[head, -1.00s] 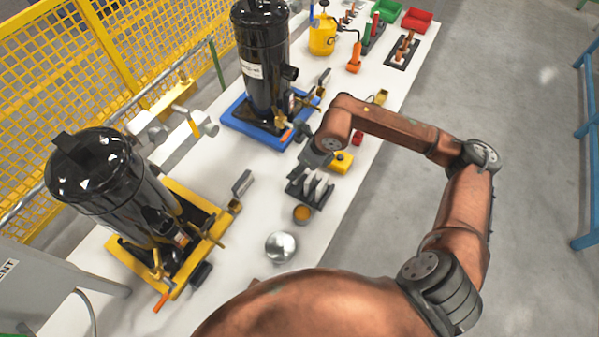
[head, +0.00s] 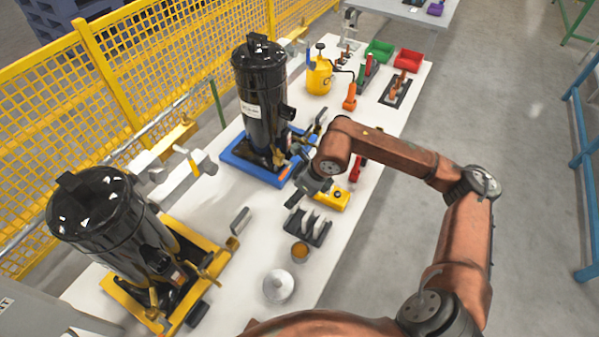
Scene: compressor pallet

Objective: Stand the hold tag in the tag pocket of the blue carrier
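The blue carrier (head: 236,162) lies on the white table under a black upright compressor (head: 262,95). Brass-coloured and dark fittings sit along its right edge; I cannot make out which is the tag pocket. My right gripper (head: 303,193), dark grey, is low over the table, just right of the carrier's near right corner. My forearm and wrist partly cover it, so its opening and anything between its fingers are unclear. A black rack (head: 318,240) just below it in the picture holds upright pale plates (head: 310,218). I cannot identify the hold tag. My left gripper is out of view.
A yellow box (head: 330,201) sits right of my gripper. An orange-topped cup (head: 300,250) and a round metal dish (head: 278,286) stand nearer. A second compressor on a yellow carrier (head: 215,262) is at left. Bottles, tools and bins (head: 408,61) fill the far end.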

